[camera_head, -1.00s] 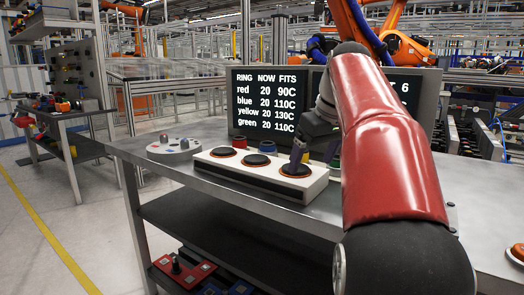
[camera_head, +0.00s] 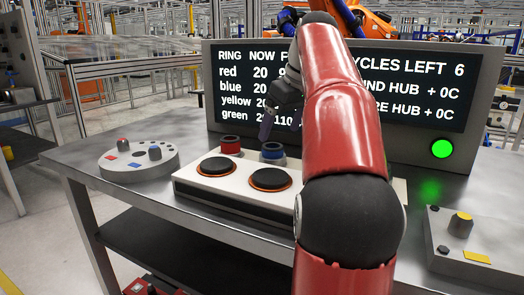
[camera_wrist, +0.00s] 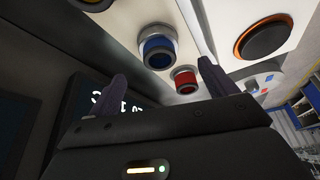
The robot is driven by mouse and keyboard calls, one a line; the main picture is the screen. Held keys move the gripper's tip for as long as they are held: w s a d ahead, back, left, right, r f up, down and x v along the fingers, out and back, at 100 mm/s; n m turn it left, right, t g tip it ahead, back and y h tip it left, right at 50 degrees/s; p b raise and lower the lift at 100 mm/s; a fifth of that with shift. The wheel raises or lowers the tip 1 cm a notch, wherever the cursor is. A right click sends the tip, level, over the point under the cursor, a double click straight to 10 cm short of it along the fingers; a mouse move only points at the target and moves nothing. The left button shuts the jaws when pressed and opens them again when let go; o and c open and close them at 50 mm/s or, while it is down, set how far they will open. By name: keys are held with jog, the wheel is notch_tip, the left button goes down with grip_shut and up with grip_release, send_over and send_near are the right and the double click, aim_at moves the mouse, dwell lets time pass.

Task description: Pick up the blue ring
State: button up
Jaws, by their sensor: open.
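The blue ring (camera_head: 272,152) sits upright at the back of the white box, just right of the red ring (camera_head: 230,146). In the wrist view the blue ring (camera_wrist: 158,52) lies between the fingers' directions, with the red ring (camera_wrist: 186,80) closer to the right finger. My gripper (camera_head: 281,128) is open and empty, close above the blue ring with its fingers pointing down. It also shows in the wrist view (camera_wrist: 162,70), where the fingers are apart and do not visibly touch the ring. My arm hides the yellow and green rings.
The white box (camera_head: 185,181) has black plates with orange rims, such as one plate (camera_head: 269,179). A display (camera_head: 490,90) with a green light (camera_head: 441,148) stands behind. A round white panel (camera_head: 138,165) is left and a grey box (camera_head: 480,240) right.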

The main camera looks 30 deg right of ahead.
jog(key=b+x, duration=0.2)
jog(key=x, duration=0.5)
jog(key=shift+w+f, duration=0.1)
jog(key=shift+f, duration=0.1)
jog(key=c, duration=1.4)
jog(key=shift+o, duration=0.2)
jog(key=shift+r, duration=0.15)
notch_tip(320, 180, up, 13)
jog(key=p, duration=0.4)
